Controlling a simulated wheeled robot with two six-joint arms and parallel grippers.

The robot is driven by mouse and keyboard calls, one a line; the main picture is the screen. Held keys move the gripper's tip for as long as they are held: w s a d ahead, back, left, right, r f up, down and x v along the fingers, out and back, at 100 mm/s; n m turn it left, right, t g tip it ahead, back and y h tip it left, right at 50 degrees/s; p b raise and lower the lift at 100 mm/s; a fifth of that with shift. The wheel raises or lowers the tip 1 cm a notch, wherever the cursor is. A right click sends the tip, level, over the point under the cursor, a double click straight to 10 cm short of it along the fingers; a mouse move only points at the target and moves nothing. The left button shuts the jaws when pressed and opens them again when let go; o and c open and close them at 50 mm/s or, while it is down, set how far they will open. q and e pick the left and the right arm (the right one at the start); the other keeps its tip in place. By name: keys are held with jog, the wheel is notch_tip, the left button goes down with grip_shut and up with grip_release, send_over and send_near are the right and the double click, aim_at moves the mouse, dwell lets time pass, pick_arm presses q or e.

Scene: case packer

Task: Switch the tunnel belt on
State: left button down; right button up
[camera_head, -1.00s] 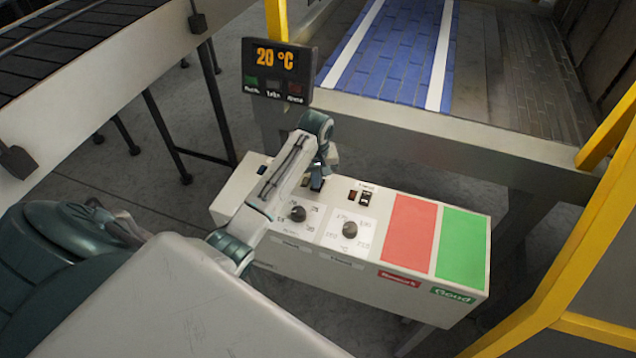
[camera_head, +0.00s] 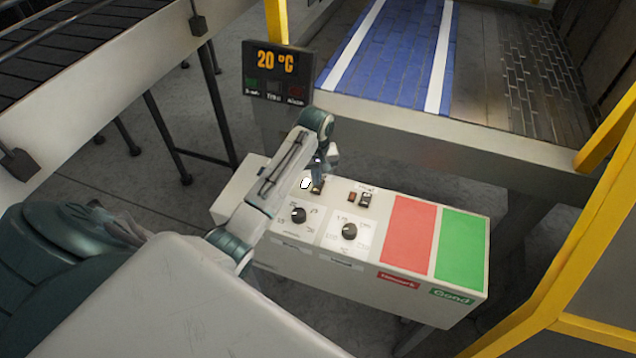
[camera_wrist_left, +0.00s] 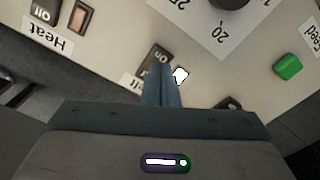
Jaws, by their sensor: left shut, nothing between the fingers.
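My left gripper (camera_head: 319,178) reaches down onto the top of a pale control box (camera_head: 460,284). In the left wrist view its fingers (camera_wrist_left: 160,84) are shut and empty. Their tips are at a dark rocker switch (camera_wrist_left: 154,56) marked "On", whose label is partly hidden and ends in "elt". I cannot tell whether they touch it. Right beside it a white lamp (camera_wrist_left: 181,75) is lit; it also shows in the head view (camera_head: 305,183). The blue tunnel belt (camera_head: 387,50) with white stripes lies behind the box. My right gripper is not in view.
A second switch (camera_head: 365,199), labelled "Heat" in the wrist view, sits to the right with a reddish lamp. Two knobs (camera_head: 298,215), a red pad (camera_head: 410,232) and a green pad (camera_head: 461,245) share the box. A display (camera_head: 277,72) reads 20 °C. Yellow rails (camera_head: 560,270) stand at right.

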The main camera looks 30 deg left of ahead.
aim_at(316, 189)
pick_arm(q)
jog(key=shift+r, duration=2.15)
